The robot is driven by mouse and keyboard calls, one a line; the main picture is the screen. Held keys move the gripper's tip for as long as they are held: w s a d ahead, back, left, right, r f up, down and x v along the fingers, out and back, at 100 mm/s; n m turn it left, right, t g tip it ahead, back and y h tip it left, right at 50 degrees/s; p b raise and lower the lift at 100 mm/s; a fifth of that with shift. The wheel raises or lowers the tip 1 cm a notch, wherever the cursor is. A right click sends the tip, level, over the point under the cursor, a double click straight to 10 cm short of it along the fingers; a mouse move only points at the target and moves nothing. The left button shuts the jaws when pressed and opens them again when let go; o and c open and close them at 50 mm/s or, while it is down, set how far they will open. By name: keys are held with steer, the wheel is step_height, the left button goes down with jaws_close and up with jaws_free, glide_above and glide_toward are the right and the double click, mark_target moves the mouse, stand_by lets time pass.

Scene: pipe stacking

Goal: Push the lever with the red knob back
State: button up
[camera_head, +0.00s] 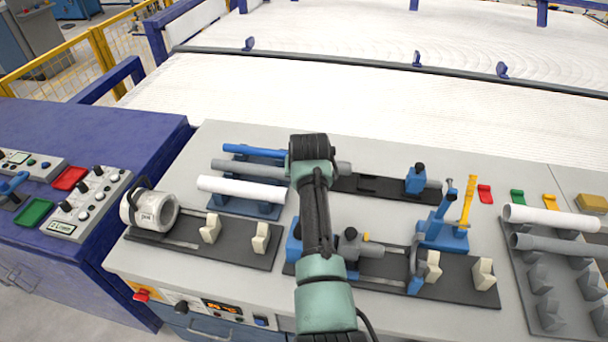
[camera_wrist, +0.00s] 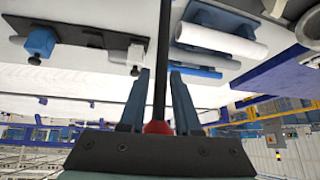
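The lever shows in the wrist view as a thin dark rod (camera_wrist: 162,60) with a red knob (camera_wrist: 157,127) at its end. My gripper (camera_wrist: 160,74) is open, with its two blue-grey fingers on either side of the rod and gaps visible between them. The knob sits deep between the fingers, near the gripper's base, and its lower part is hidden by that base. I cannot tell whether it touches the gripper. In the head view my arm covers the middle of the worktable (camera_head: 225,140), and I cannot make out the lever or the fingertips there.
A white pipe (camera_head: 240,190) lies on a rack left of my arm, with blue and grey pipes behind it. A blue clamp (camera_head: 440,235) stands to the right. A white cylindrical device (camera_head: 150,212) is at left. More pipes (camera_head: 550,218) lie at right.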

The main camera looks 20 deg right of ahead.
steer(key=shift+o, duration=0.8)
steer(key=shift+f, duration=0.1)
steer(key=shift+s, duration=0.1)
steer(key=b+v, duration=0.1)
steer(key=v, duration=1.2)
steer(key=shift+a, duration=0.1)
